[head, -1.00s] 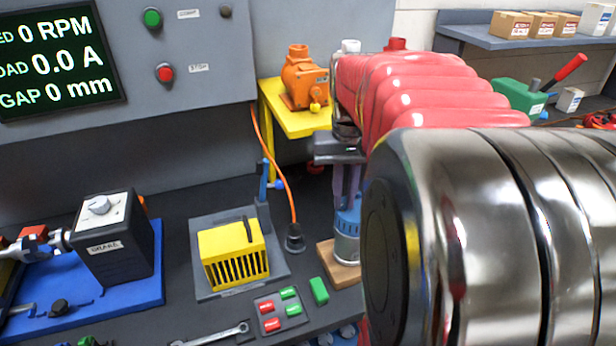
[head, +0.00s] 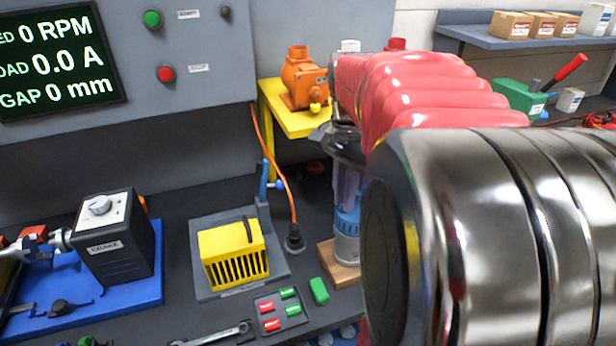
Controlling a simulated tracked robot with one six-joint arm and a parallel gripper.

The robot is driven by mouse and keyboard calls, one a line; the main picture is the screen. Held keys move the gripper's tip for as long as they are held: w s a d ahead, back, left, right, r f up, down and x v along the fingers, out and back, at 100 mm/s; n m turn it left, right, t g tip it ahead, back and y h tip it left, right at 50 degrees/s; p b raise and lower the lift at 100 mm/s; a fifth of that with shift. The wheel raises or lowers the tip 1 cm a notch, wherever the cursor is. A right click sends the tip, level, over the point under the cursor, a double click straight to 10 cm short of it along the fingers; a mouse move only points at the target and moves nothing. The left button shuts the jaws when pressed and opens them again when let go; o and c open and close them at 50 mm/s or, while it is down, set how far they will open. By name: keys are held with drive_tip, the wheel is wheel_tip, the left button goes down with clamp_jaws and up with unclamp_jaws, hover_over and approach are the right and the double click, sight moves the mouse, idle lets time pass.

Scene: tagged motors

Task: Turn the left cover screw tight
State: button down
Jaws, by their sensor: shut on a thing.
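A small blue and grey motor (head: 347,235) stands upright on a wooden block (head: 342,272) on the bench, partly behind my arm. My gripper (head: 347,198) points straight down over its top, with its fingers shut at the motor's upper end. The left cover screw is hidden between and below the fingertips, where the grip is. The other cover screw cannot be made out from here, as my large arm link covers the motor's right side.
A yellow ribbed unit (head: 232,255) on a grey plate is left of the motor, with an orange cable (head: 284,180) between.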

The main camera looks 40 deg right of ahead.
drive_tip(key=m, duration=0.4)
drive_tip(key=shift+w+r+m, duration=0.15)
drive_tip(key=shift+m, duration=0.15)
drive_tip(key=m, duration=0.4)
drive_tip(key=shift+m, duration=0.4)
drive_tip(key=c, duration=1.7)
unclamp_jaws()
drive_tip(key=shift+c, duration=0.2)
wheel_tip(320, 180, up, 14)
drive_tip(key=shift+f, duration=0.25)
